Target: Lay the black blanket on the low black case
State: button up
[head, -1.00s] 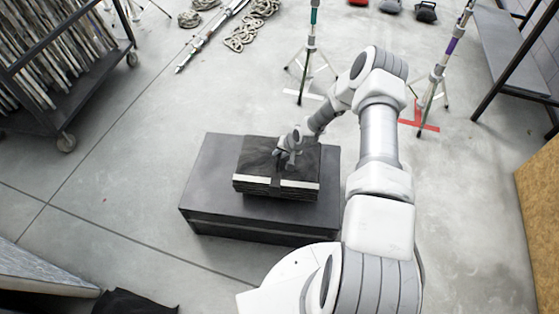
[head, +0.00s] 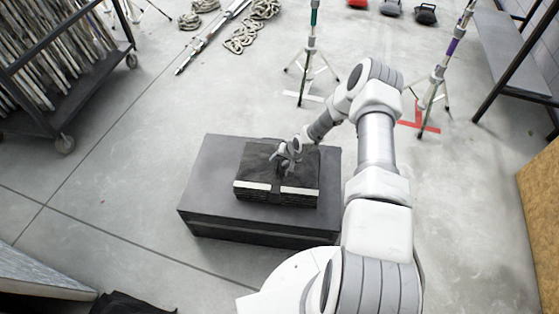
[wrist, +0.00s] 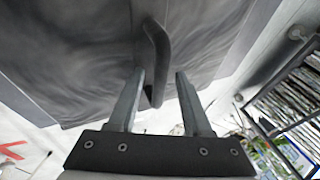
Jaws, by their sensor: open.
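The folded black blanket (head: 308,170), with a pale stripe along its near edge, lies flat on top of the low black case (head: 205,185), right of the case's middle. In the wrist view the blanket (wrist: 70,50) fills the upper part, with a dark strap or handle (wrist: 156,50) across it. My gripper (head: 282,158) is over the blanket's top. Its two fingers (wrist: 159,72) are apart, with the strap's lower end showing between them. I cannot tell whether either finger touches the strap.
A wheeled cart of folded blankets (head: 60,75) stands at the upper left. Light stands (head: 308,60) are behind the case, with coiled rope (head: 240,38) on the floor. A dark bench (head: 510,55) is at the upper right. The floor left of the case is clear.

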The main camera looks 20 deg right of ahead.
jog(key=s+d+r+n+h+p, duration=0.1)
jog(key=s+r, duration=0.3)
jog(key=r, duration=1)
jog(key=s+d+r+n+h+p, duration=0.1)
jog(key=s+r+n+h+p, duration=0.15)
jog(key=r, duration=1.25)
jog(key=s+d+r+h+p, duration=0.1)
jog(key=s+r, duration=0.4)
jog(key=r, duration=0.9)
jog(key=s+a+r+n+y, duration=0.1)
jog(key=s+a+r, duration=0.3)
jog(key=s+r, duration=0.55)
jog(key=s+a+r+n+y, duration=0.1)
jog(key=s+a+r, duration=0.4)
jog(key=s, duration=0.8)
notch_tip(320, 180, up, 20)
jog(key=d+p, duration=0.1)
jog(key=p, duration=1.9)
jog(key=shift+w+r+t, duration=0.2)
jog(key=shift+w+t, duration=0.1)
jog(key=shift+w, duration=0.05)
